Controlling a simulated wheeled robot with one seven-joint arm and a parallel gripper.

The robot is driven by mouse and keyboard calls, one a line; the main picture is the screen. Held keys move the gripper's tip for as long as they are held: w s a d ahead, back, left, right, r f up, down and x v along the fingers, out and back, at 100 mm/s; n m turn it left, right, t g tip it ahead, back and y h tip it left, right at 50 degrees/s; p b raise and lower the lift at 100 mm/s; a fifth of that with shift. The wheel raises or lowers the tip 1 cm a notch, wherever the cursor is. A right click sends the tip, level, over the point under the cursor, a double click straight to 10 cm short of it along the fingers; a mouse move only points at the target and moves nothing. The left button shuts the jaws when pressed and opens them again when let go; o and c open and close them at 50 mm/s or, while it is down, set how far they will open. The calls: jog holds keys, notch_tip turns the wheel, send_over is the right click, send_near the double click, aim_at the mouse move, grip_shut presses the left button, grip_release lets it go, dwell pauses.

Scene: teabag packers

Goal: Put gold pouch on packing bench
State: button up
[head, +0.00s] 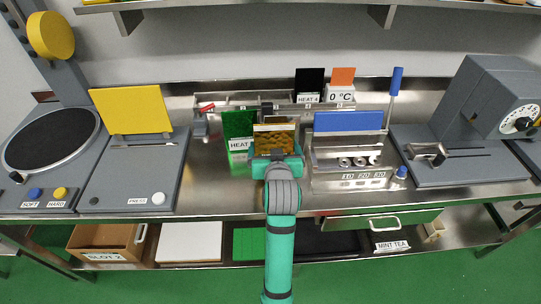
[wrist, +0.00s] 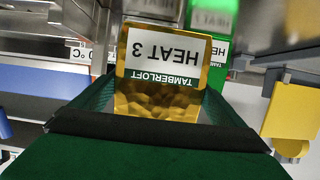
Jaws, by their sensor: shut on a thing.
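The gold pouch (head: 276,139) is upright at the middle of the steel bench (head: 214,178). In the wrist view the gold pouch (wrist: 160,80) shows a white "HEAT 3" label and the name Tamberloft, both upside down. My gripper (head: 277,157) is shut on the gold pouch, with a dark green finger on each side of it in the wrist view (wrist: 160,104). The pouch's lower part is hidden behind my gripper in the head view. I cannot tell whether it touches the bench.
A green pouch (head: 239,128) stands just left of the gold one. A blue-topped steel unit (head: 348,122) is close on the right. A steel rack (head: 285,99) with black and orange pouches is behind. A grey press (head: 137,175) stands left, a dial machine (head: 490,105) right.

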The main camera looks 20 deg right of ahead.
jog(key=shift+w+a+f, duration=0.15)
jog(key=shift+w+f, duration=0.25)
jog(key=shift+f, duration=0.05)
jog(key=shift+w+a+f, duration=0.1)
jog(key=shift+w+f, duration=0.05)
jog(key=shift+f, duration=0.85)
jog(key=shift+w+a+f, duration=0.1)
jog(key=shift+w+f, duration=0.05)
jog(key=shift+f, duration=0.8)
jog(key=shift+f, duration=0.15)
jog(key=o, duration=0.9)
jog(key=shift+r, duration=0.2)
jog(key=v, duration=1.2)
jog(key=shift+f, duration=0.1)
